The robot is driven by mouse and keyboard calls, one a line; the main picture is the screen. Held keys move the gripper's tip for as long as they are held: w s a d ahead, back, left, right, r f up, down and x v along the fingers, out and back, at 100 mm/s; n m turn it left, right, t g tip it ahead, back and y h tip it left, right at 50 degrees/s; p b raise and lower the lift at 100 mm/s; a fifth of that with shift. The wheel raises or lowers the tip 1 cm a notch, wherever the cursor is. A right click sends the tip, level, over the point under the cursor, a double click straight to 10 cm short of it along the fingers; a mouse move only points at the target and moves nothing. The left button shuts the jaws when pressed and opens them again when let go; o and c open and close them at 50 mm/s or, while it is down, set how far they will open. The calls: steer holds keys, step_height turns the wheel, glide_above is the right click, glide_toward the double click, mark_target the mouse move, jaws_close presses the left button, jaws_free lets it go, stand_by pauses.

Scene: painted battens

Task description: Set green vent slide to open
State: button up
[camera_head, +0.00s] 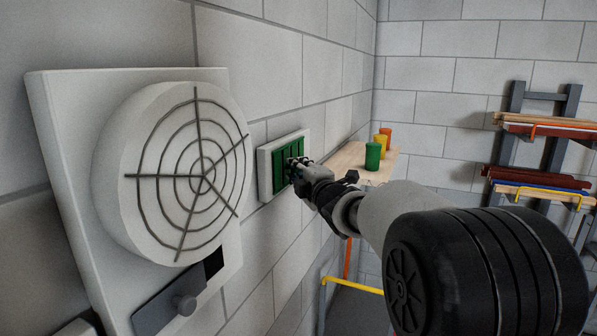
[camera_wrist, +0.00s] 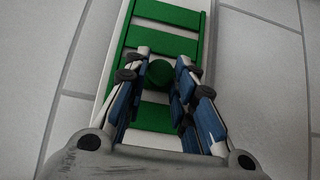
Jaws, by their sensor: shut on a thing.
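The green vent slide (camera_head: 282,168) is set in a white frame (camera_head: 265,176) on the block wall, to the right of a round grille. In the wrist view its green slats (camera_wrist: 164,38) show inside the white frame, with lighter gaps between them. A round green knob (camera_wrist: 160,73) stands out from the slats. My gripper (camera_head: 302,170) reaches the vent from the right. In the wrist view my gripper (camera_wrist: 161,82) has its two blue-padded fingers on either side of the knob, shut on it. Part of the lower slats is hidden by the fingers.
A round fan grille (camera_head: 190,175) on a white panel stands out from the wall at the left, with a grey slide and knob (camera_head: 184,304) below. A wooden shelf (camera_head: 350,160) behind holds green, yellow and orange cylinders. A rack of battens (camera_head: 540,185) stands at the right.

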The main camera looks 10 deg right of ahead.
jaws_close()
steer(key=shift+w+d+r, duration=0.1)
steer(key=shift+w+d, duration=0.75)
steer(key=shift+w, duration=0.3)
steer(key=shift+o, duration=1)
jaws_free()
steer(key=o, duration=0.4)
steer(key=shift+w+d, duration=0.1)
steer(key=shift+w, duration=0.05)
steer(key=shift+o, duration=0.3)
